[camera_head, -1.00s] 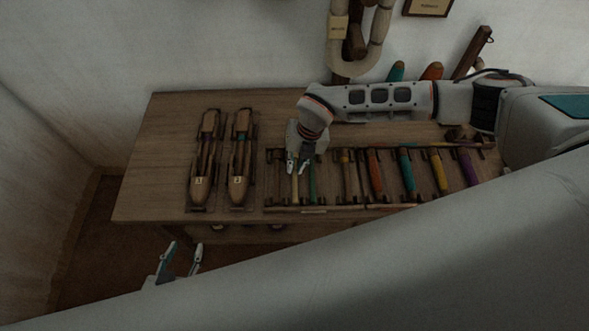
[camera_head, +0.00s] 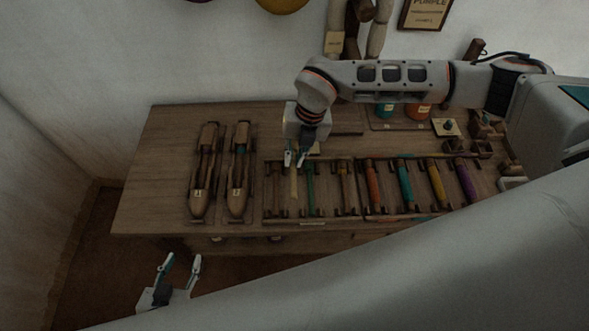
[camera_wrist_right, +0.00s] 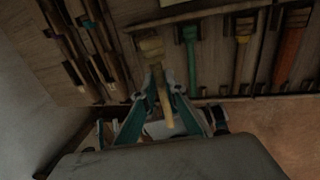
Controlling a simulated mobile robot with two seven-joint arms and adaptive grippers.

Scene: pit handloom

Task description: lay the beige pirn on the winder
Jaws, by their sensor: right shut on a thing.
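In the right wrist view the pirn (camera_wrist_right: 151,48) runs between the two fingertips of the gripper (camera_wrist_right: 160,78). It seems to be at or just above its rack place; whether it is clear of the rack I cannot tell. My left gripper (camera_head: 183,259) is open and empty in front of the table. A wooden fixture with upright blocks (camera_head: 487,126) stands at the right rear; I cannot tell if it is the winder.
The rack also holds green (camera_head: 310,188), orange (camera_head: 373,186), teal (camera_head: 405,186), yellow (camera_head: 437,184) and purple (camera_head: 466,182) pirns. Two boat shuttles (camera_head: 201,190) (camera_head: 238,190) lie to the left. A small plate with a knob (camera_head: 447,127) sits behind. The table's left end (camera_head: 150,180) is bare.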

